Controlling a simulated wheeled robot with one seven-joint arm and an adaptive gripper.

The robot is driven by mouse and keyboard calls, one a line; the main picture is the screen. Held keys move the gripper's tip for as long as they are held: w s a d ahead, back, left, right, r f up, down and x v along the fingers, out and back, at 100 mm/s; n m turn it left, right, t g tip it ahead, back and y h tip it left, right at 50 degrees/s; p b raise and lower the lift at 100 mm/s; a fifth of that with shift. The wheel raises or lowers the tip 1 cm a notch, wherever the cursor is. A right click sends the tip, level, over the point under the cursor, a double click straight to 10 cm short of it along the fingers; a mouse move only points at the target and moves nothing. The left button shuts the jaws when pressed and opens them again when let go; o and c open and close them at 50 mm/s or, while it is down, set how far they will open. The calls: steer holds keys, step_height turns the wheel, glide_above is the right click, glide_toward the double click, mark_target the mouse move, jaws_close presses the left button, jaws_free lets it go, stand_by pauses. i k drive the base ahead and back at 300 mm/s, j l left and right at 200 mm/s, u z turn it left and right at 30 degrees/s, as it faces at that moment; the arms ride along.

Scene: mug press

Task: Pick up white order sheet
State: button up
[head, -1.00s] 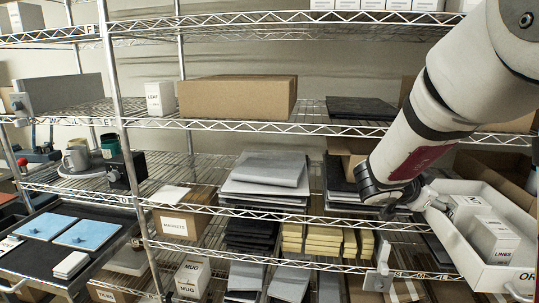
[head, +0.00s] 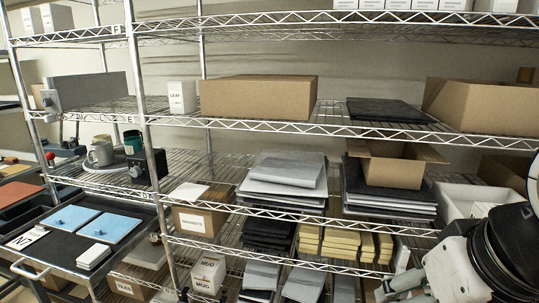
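I cannot tell for sure which thing is the white order sheet. A flat white sheet (head: 191,192) lies on top of the cardboard box labelled MAGNETS (head: 199,222) on the middle shelf. A small white stack (head: 93,256) lies on the dark cart top (head: 62,263) at lower left. A white bin (head: 466,198) stands at right, partly hidden by my arm. My gripper (head: 402,291) is at the lower right, in front of the shelf and well right of the sheet and stack. Its fingers are not clear, so I cannot tell if it is open.
Wire shelving fills the view, with a front post (head: 141,100) left of centre. Blue boards (head: 92,227) lie on the cart. Stacked grey sheets (head: 285,183), yellow blocks (head: 330,241) and an open carton (head: 392,170) crowd the shelves.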

mark_target(21, 244)
steer(key=u, duration=1.65)
steer(key=i+u, duration=0.1)
steer(key=i, duration=1.2)
steer(key=i+u, duration=0.15)
steer(key=i, duration=1.15)
steer(key=l, duration=0.1)
